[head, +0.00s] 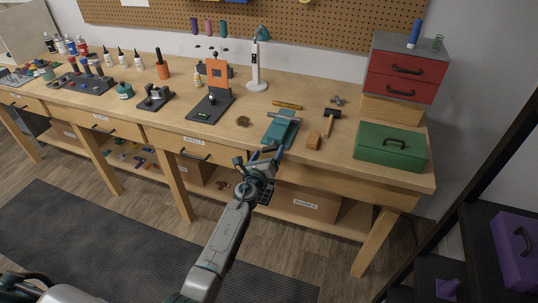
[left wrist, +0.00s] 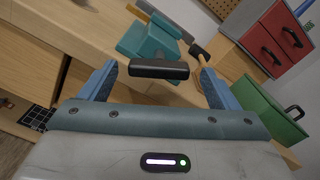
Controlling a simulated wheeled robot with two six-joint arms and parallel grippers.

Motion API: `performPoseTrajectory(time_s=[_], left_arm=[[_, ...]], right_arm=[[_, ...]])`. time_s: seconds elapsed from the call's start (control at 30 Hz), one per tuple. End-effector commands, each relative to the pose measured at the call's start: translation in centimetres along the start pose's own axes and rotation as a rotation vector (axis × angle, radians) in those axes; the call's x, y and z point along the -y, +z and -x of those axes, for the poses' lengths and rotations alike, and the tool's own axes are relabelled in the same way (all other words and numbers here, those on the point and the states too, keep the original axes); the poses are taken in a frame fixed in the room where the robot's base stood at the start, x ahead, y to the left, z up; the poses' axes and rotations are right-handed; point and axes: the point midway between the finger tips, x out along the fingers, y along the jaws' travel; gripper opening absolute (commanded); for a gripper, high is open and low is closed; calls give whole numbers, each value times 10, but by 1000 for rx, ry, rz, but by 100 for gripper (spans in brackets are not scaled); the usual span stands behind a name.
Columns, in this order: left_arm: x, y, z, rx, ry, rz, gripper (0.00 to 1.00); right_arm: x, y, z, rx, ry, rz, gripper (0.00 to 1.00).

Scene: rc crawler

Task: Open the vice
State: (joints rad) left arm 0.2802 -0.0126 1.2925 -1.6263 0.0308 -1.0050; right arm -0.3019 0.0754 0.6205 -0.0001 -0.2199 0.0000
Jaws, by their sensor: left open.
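The teal vice (head: 280,130) stands near the front edge of the workbench, with a bar across its top. It also shows at the top of the left wrist view (left wrist: 150,42). A dark bar (left wrist: 158,69), seemingly the vice's handle, lies crosswise between my left fingertips in the left wrist view. My left gripper (head: 263,158) is open in front of the bench edge, just below the vice. Its blue fingers (left wrist: 157,84) stand on either side of the bar. I cannot tell whether they touch it. My right gripper is not in view.
A red drawer cabinet (head: 404,73) stands behind. Left are an orange press-like stand (head: 216,75) and a small coiled ring (head: 243,121). A dark shelf (head: 481,190) stands at the right.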

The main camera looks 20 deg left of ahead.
Motion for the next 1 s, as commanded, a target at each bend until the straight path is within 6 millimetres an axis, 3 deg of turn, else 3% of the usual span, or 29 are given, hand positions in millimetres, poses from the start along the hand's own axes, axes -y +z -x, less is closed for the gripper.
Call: performPoseTrajectory(time_s=[0.13, 0.43, 0.67, 1.0], left_arm=[[0, -1, -11, -1, 0, 1, 84], [0, 0, -13, 0, 0, 1, 84], [0, 0, -12, -1, 0, 1, 40], [0, 0, -12, -1, 0, 41, 39]], right_arm=[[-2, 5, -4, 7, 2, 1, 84], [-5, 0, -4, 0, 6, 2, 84], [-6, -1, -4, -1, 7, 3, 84], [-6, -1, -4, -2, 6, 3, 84]])
